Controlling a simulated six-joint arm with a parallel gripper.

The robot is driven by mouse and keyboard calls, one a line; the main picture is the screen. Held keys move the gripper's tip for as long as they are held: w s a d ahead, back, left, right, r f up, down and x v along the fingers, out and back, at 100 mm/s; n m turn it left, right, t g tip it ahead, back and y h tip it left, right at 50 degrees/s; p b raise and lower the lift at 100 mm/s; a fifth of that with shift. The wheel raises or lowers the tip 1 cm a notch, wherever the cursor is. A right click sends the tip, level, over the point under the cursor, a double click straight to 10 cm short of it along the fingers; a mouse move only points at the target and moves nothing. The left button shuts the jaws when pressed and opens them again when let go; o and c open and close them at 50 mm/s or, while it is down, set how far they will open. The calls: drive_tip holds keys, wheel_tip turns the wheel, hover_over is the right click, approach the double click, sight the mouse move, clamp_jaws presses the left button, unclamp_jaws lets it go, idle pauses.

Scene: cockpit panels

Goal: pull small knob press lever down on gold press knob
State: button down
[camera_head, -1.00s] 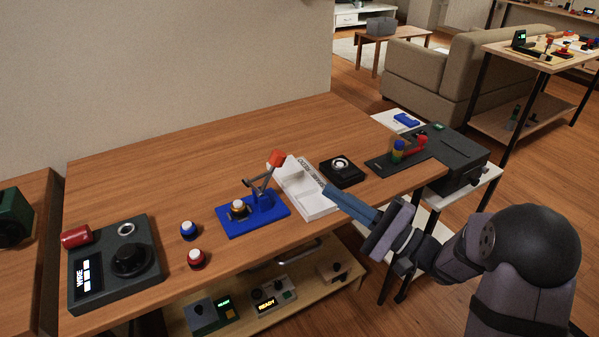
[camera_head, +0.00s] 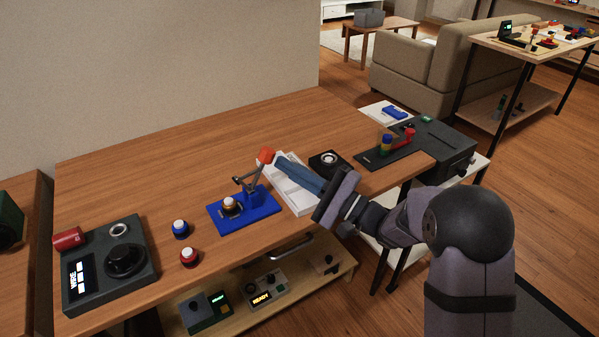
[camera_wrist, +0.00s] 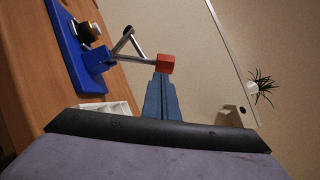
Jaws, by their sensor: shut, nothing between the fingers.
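The press stands on a blue base (camera_head: 262,207) on the wooden table. Its grey lever (camera_head: 252,179) is raised and ends in a small red-orange knob (camera_head: 265,155). The gold press knob (camera_head: 230,204) with a white top sits on the same base, to the left below the lever. My gripper (camera_head: 278,160) is shut and empty, its blue fingertips close to the right side of the red knob. In the wrist view the red knob (camera_wrist: 166,63) is just beyond the fingertips (camera_wrist: 161,76); I cannot tell whether they touch. The gold knob (camera_wrist: 95,28) also shows there.
A white tray (camera_head: 301,199) lies under my gripper. A black dial box (camera_head: 327,164) and a dark panel with a red lever (camera_head: 408,133) stand to the right. Blue (camera_head: 181,229) and red (camera_head: 189,257) buttons and a dark control box (camera_head: 137,277) are at left. The table's back is clear.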

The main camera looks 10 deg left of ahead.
drive_tip(key=shift+a+r, duration=0.1)
drive_tip(key=shift+a, duration=0.05)
idle(0.4)
drive_tip(key=s+a+r+n+g+h+b, duration=0.1)
drive_tip(key=s+a+r+n+h+b, duration=0.3)
drive_tip(key=n+b, duration=0.6)
drive_tip(key=shift+s+a+n+g+h+b, duration=0.3)
drive_tip(key=shift+s+a+n+h, duration=0.2)
drive_tip(key=shift+s+a+h, duration=0.6)
drive_tip(key=shift+s+a, duration=0.15)
drive_tip(key=shift+s, duration=0.1)
drive_tip(key=b+v, duration=0.2)
drive_tip(key=v, duration=0.8)
drive_tip(key=shift+f, duration=0.2)
drive_tip(key=shift+w, duration=0.15)
